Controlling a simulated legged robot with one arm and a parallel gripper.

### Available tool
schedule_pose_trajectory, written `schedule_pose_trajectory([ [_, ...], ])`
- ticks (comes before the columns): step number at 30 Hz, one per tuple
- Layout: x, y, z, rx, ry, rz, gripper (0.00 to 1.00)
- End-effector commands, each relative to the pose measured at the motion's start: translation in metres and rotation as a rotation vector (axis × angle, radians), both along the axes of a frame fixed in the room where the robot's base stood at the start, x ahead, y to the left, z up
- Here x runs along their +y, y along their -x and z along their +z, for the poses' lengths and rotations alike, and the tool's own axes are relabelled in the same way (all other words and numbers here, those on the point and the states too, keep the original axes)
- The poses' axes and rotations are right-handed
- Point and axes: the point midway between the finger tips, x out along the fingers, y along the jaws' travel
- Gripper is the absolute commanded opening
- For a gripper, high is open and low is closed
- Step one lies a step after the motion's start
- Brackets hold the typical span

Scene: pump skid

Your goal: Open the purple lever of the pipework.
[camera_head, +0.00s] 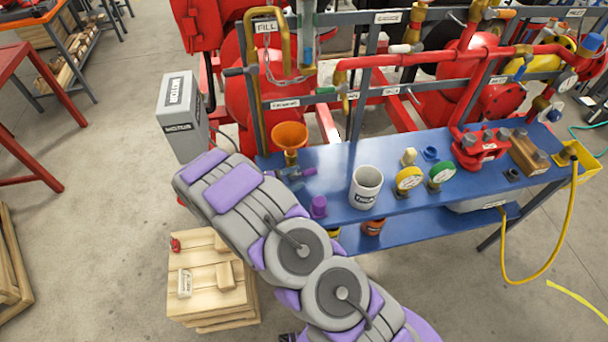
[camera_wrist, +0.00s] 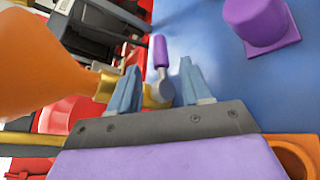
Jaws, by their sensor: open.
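The purple lever (camera_wrist: 160,50) shows in the wrist view just beyond and between my fingertips, with its brass valve body (camera_wrist: 158,93) lower down between the fingers. My gripper (camera_wrist: 160,66) is open, with one blue-grey finger on each side of the lever line. I cannot tell whether either finger touches it. In the head view my gripper (camera_head: 294,178) is over the left end of the blue bench, below the orange funnel (camera_head: 289,135). A small purple piece of the lever (camera_head: 310,171) shows beside the fingers there. My arm hides the rest.
The orange funnel (camera_wrist: 35,70) is close on the left in the wrist view. A purple cap (camera_wrist: 262,20) stands on the blue bench (camera_wrist: 220,60) to the right. Red pipework rises behind.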

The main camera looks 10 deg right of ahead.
Motion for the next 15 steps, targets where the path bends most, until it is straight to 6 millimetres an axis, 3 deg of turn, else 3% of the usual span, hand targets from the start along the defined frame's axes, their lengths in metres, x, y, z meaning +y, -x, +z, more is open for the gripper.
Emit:
schedule_pose_trajectory([
  [6,-0.028,-0.013,-0.01,0.002,0.0,-0.002,0.48],
  [15,-0.038,-0.019,-0.012,0.001,0.0,0.0,0.48],
])
